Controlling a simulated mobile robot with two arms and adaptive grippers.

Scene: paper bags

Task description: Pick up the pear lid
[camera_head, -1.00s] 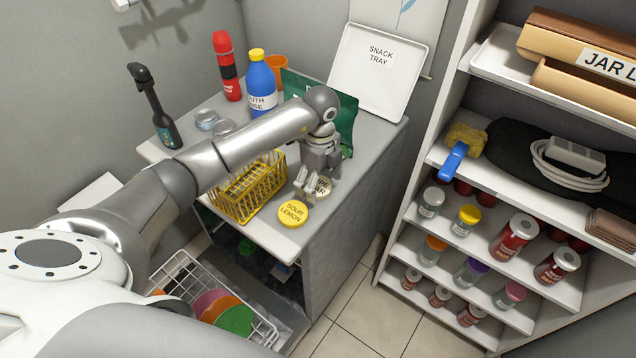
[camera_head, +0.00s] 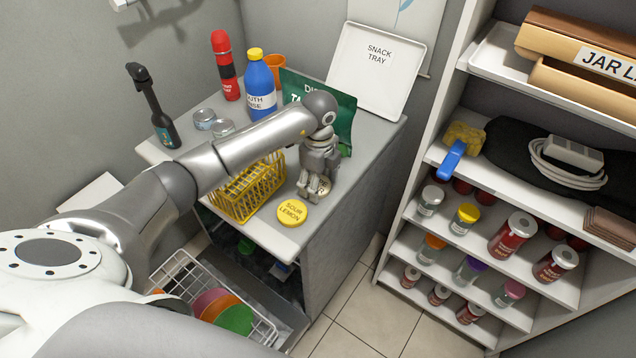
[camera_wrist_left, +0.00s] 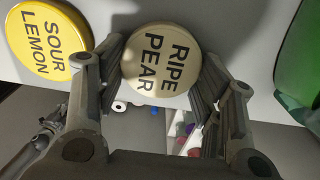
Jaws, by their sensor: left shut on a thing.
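The cream pear lid, marked RIPE PEAR (camera_wrist_left: 160,60), lies between the two fingers of my left gripper in the left wrist view. In the head view my left gripper (camera_head: 315,190) reaches down to the grey counter top and mostly hides this lid. The left gripper is shut on the lid, with a finger against each side of it. The yellow SOUR LEMON lid (camera_head: 292,212) lies flat on the counter beside the gripper; it also shows in the left wrist view (camera_wrist_left: 48,42). My right gripper is not in view.
A yellow basket (camera_head: 250,190) stands just left of the gripper. A green bag (camera_head: 345,120), a blue bottle (camera_head: 261,92) and a leaning snack tray (camera_head: 376,70) stand farther back. A shelf with jars (camera_head: 513,235) is at the right.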

